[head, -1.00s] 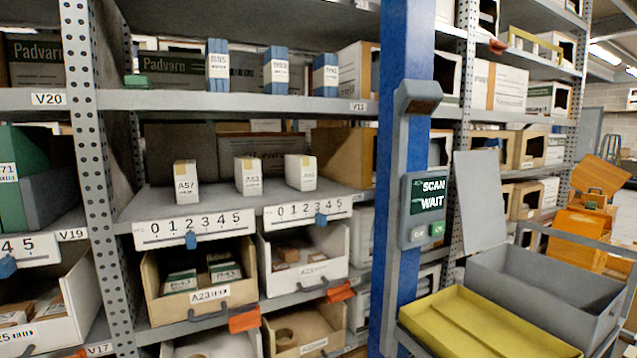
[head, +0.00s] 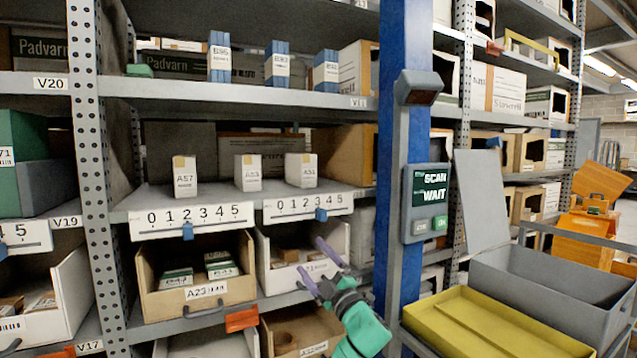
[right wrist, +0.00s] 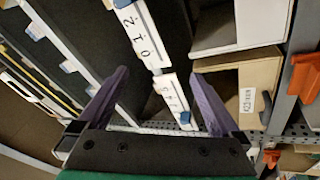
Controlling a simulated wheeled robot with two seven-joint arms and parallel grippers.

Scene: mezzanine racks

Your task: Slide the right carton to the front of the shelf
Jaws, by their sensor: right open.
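Three small white cartons stand upright, apart from each other, on the middle grey shelf (head: 215,198). The right carton (head: 301,171) is set back from the shelf's front edge. The middle carton (head: 248,173) is just left of it, and the left carton (head: 184,177) is labelled A57. My right gripper (head: 313,259), with purple fingers and a green body, is open and empty, below the shelf edge and in front of the white bin. In the right wrist view the open fingers (right wrist: 160,77) point toward the numbered strips. My left gripper is not in view.
Numbered strips with blue sliders, including the right strip (head: 308,207), line the shelf front. A white bin (head: 337,243) and a brown bin (head: 215,297) sit below. A blue post (head: 395,150) with a scan display (head: 428,190) stands right of the shelf. A yellow tray (head: 490,325) is lower right.

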